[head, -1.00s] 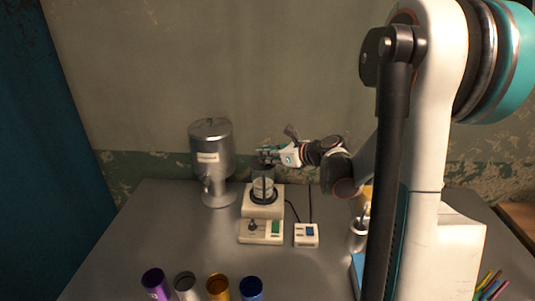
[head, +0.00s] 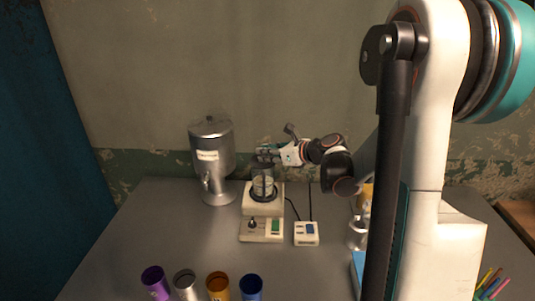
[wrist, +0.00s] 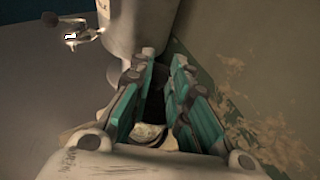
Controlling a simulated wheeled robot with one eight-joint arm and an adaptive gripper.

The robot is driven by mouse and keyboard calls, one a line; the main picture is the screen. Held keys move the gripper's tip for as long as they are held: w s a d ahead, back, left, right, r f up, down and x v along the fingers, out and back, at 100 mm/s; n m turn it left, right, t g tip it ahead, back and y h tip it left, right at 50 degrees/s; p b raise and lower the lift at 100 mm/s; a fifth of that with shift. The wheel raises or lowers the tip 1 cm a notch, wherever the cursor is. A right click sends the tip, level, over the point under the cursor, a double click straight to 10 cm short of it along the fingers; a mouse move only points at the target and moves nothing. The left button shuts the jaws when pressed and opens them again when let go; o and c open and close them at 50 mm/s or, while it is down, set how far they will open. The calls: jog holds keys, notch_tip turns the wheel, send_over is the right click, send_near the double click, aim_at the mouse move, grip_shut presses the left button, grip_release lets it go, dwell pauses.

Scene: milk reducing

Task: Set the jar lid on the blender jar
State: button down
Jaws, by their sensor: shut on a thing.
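The clear blender jar (head: 263,184) stands upright on the cream blender base (head: 262,208). My gripper (head: 265,155) is just above the jar's mouth, reaching in from the right. In the wrist view its teal-sided fingers (wrist: 158,85) are close together with a dark thing (wrist: 153,106) between them, which I take to be the jar lid. The fingers hide most of it, and in the head view it is too small to make out. I cannot tell whether it touches the jar rim.
A metal dispenser (head: 212,160) with a tap stands close left of the blender. A small switch box (head: 306,233) sits to the right. Several coloured cups (head: 217,287) line the table's front edge. A metal cup (head: 358,234) stands near my arm. The left table area is clear.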

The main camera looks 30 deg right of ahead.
dwell(0.4)
jog(key=c, duration=1.4)
grip_release()
jog(key=shift+c, duration=0.2)
jog(key=o, duration=0.5)
jog(key=shift+r+p, duration=1.9)
jog(key=shift+r, duration=1.1)
